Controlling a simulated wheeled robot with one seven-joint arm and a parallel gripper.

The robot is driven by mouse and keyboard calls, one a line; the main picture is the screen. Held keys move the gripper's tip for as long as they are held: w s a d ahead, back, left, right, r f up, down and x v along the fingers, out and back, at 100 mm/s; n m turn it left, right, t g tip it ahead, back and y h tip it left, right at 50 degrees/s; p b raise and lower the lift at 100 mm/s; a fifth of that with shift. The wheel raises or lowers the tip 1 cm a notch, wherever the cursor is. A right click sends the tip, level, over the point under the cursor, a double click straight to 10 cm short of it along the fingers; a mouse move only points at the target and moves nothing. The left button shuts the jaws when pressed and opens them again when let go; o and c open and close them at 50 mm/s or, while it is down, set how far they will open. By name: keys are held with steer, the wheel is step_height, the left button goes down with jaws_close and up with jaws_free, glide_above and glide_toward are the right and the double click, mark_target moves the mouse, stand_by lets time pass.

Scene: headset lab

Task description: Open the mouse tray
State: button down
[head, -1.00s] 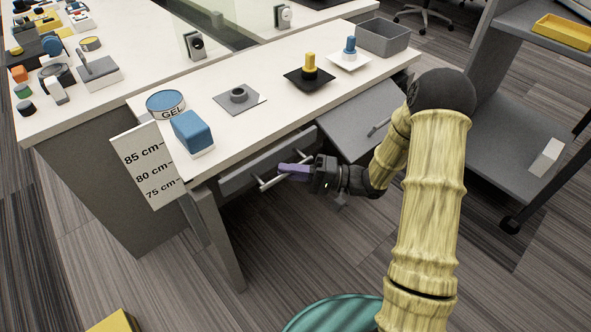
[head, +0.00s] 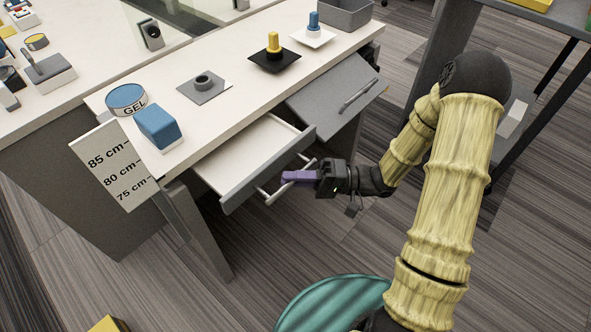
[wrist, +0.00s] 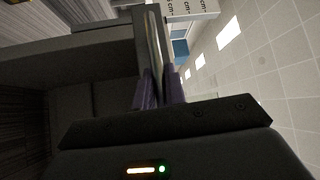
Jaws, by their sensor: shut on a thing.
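The mouse tray (head: 241,156) is a shallow drawer under the white bench top, with a pale inside and a grey front panel. It stands pulled out, and its visible inside looks empty. Its bar handle (head: 270,199) runs along the front panel. My gripper (head: 290,177), with purple fingers, is shut on the handle. In the wrist view the light handle bar (wrist: 154,40) runs between the purple fingers of my gripper (wrist: 160,92). The fingers partly hide the handle.
A grey panel with a handle (head: 335,98) slants out right of the tray. The bench top holds a blue box (head: 158,127), a GEL tub (head: 126,99), and blue and yellow knobs on plates. A height sign (head: 118,166) hangs at left. A teal round object (head: 325,302) lies low in front.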

steer(key=c, duration=1.5)
jaws_free()
steer(key=shift+o, duration=0.2)
steer(key=w+d+f+p, duration=0.1)
steer(key=d+f+p, duration=0.1)
steer(key=d, duration=1.5)
steer(key=shift+w+f+p, duration=0.15)
steer(key=shift+f+p, duration=0.05)
steer(key=shift+p, duration=0.4)
